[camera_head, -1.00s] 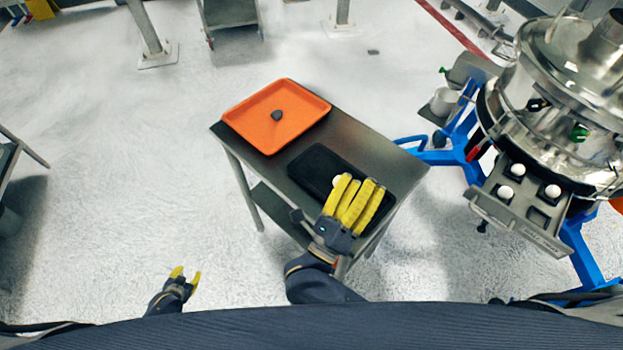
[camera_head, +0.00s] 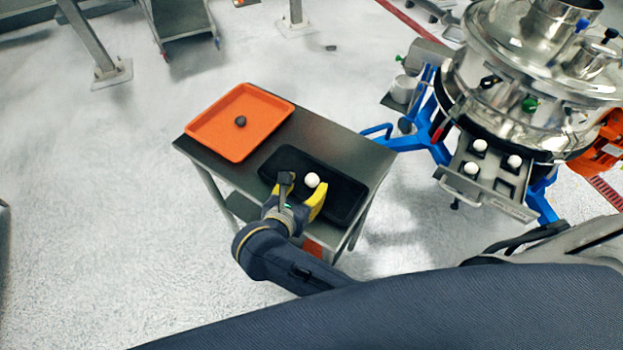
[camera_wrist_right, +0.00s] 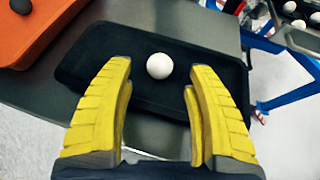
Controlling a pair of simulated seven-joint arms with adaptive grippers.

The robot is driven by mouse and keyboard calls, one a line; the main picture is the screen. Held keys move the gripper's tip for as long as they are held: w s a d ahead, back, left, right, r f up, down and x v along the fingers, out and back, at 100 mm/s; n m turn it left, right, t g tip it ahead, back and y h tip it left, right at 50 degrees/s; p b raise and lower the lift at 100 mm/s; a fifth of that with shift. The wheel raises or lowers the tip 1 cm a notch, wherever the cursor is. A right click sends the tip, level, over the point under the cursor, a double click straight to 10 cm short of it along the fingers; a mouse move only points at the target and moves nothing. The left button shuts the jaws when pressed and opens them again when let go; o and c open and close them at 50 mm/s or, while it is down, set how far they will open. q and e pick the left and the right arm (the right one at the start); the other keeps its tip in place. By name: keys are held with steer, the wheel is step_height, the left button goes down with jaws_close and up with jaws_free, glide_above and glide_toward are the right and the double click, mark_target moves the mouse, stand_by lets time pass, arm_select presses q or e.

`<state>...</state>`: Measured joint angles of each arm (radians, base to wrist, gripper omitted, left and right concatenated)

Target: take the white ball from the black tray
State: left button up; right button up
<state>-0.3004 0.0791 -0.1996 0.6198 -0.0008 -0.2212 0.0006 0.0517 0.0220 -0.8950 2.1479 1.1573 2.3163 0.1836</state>
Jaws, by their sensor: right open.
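The white ball (camera_head: 312,180) lies in the black tray (camera_head: 345,204) on the small metal table. My right gripper (camera_head: 301,190) is over the near part of the tray, open, with its yellow fingers pointing toward the ball. In the right wrist view the ball (camera_wrist_right: 160,66) sits just beyond the fingertips, centred between the two fingers of the gripper (camera_wrist_right: 157,78), and neither finger appears to touch it. The black tray (camera_wrist_right: 85,72) spreads behind and around it. My left gripper does not show in either current view.
An orange tray (camera_head: 205,128) with a dark lump (camera_head: 240,121) sits beside the black tray on the table (camera_head: 330,140). At right stands a steel sifter (camera_head: 520,90) on a blue frame, with a grey holder (camera_head: 500,203) carrying several white balls. Floor left of the table is clear.

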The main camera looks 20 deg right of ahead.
mark_target(310, 181)
steer(key=shift+x, duration=2.55)
steer(key=shift+c, duration=0.2)
steer(key=c, duration=1)
